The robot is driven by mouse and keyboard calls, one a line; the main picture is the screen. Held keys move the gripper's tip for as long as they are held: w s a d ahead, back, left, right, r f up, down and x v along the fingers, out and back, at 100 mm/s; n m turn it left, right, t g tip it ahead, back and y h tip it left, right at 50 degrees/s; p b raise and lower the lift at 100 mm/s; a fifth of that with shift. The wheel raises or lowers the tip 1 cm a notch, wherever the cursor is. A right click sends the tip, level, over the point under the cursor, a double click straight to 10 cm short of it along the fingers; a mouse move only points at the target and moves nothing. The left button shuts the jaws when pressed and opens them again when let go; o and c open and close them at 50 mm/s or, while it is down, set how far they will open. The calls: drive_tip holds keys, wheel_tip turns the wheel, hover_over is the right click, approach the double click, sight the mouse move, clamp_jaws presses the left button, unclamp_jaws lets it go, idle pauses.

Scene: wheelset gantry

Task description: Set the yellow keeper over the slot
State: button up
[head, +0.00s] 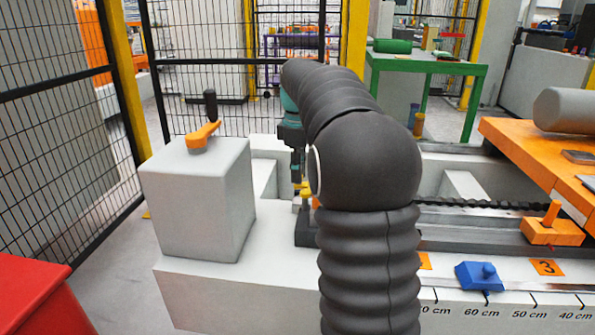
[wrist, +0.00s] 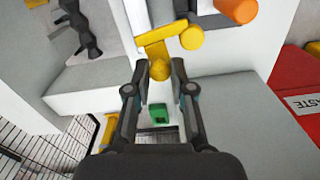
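In the wrist view the yellow keeper's round knob (wrist: 160,70) sits between the fingertips of my gripper (wrist: 160,76). My own arm hides much of the area there. I cannot make out the slot.
A grey block (head: 196,200) on the left carries an orange lever (head: 203,137) with a dark post. A red bin (head: 32,295) is at the lower left.

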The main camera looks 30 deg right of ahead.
drive_tip(key=shift+d+r+p, duration=0.1)
drive_tip(key=shift+p, duration=0.25)
clamp_jaws()
drive_tip(key=shift+d+r+m+p, duration=0.1)
drive_tip(key=shift+d+m+p, duration=0.1)
drive_tip(key=shift+m+p, duration=0.45)
drive_tip(key=shift+s+d+m+p, duration=0.1)
drive_tip(key=shift+d+m+p, duration=0.1)
drive_tip(key=shift+m+p, duration=0.4)
drive_tip(key=shift+s+d+m+p, duration=0.1)
drive_tip(key=shift+d+m+p, duration=0.1)
drive_tip(key=shift+m+p, duration=0.4)
drive_tip(key=m+p, duration=0.1)
drive_tip(key=d+m+p, duration=0.1)
drive_tip(key=m, duration=0.1)
drive_tip(key=shift+s, duration=0.2)
drive_tip(key=shift+s+d+f+m+p, duration=0.15)
drive_tip(key=shift+s+m+p, duration=0.7)
drive_tip(key=shift+m, duration=1.35)
drive_tip(key=shift+s+d+m+p, duration=0.3)
drive_tip(key=shift+s+m+p, duration=0.5)
drive_tip(key=shift+m, duration=1.45)
drive_tip(key=shift+s+d+f+m+p, duration=0.15)
drive_tip(key=shift+s+m+p, duration=0.65)
drive_tip(key=shift+m, duration=1.4)
drive_tip(key=shift+w, duration=0.2)
